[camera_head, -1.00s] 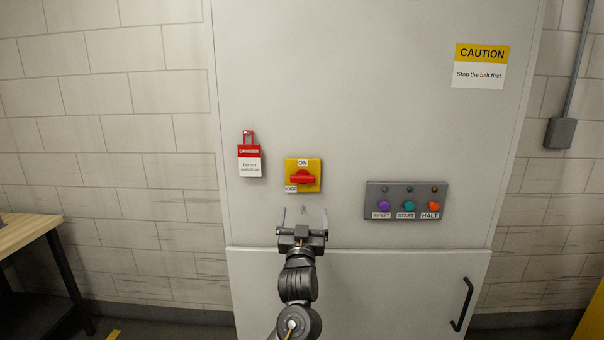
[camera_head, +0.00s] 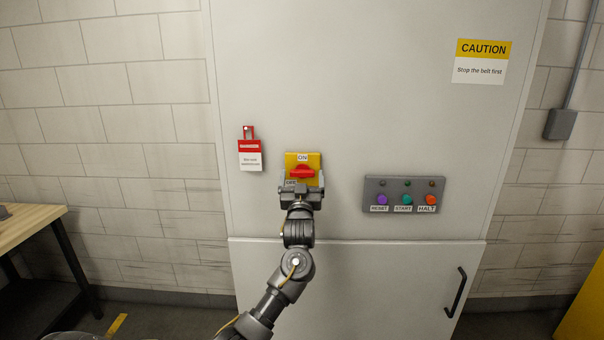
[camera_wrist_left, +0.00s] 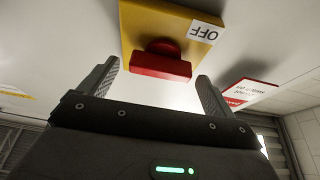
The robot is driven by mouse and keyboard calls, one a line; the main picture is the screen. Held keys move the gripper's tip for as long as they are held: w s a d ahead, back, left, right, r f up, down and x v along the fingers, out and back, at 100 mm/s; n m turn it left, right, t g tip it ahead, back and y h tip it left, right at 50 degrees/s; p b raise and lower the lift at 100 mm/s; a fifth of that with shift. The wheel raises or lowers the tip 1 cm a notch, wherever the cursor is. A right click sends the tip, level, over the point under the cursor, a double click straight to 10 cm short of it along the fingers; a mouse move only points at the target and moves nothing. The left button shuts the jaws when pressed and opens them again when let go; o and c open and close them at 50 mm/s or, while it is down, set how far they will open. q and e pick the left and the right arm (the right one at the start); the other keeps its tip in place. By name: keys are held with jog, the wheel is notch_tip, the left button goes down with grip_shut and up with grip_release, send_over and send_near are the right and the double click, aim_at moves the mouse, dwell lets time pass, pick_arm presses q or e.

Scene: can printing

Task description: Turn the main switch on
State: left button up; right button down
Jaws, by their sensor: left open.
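The main switch is a red rotary handle (camera_head: 301,171) on a yellow plate (camera_head: 313,158) on the grey cabinet front. Its handle lies level, and an ON label is above it. The OFF label at the plate's lower left is partly hidden in the head view. My left gripper (camera_head: 301,178) is open at the lower part of the plate, with its fingers spread to either side. In the left wrist view, the red handle (camera_wrist_left: 160,66) is just beyond the open fingers (camera_wrist_left: 155,84), between them in the picture. No contact is clear. My right gripper is not in view.
A red and white tag (camera_head: 250,158) hangs left of the switch. A grey button panel (camera_head: 404,183) with RESET, START and HALT is to the right. A cabinet handle (camera_head: 456,292) is at lower right. A wooden table (camera_head: 28,226) stands at the left.

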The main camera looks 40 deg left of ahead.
pick_arm(q)
jog(key=shift+w+a, duration=0.15)
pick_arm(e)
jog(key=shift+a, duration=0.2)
pick_arm(q)
jog(key=c, duration=1)
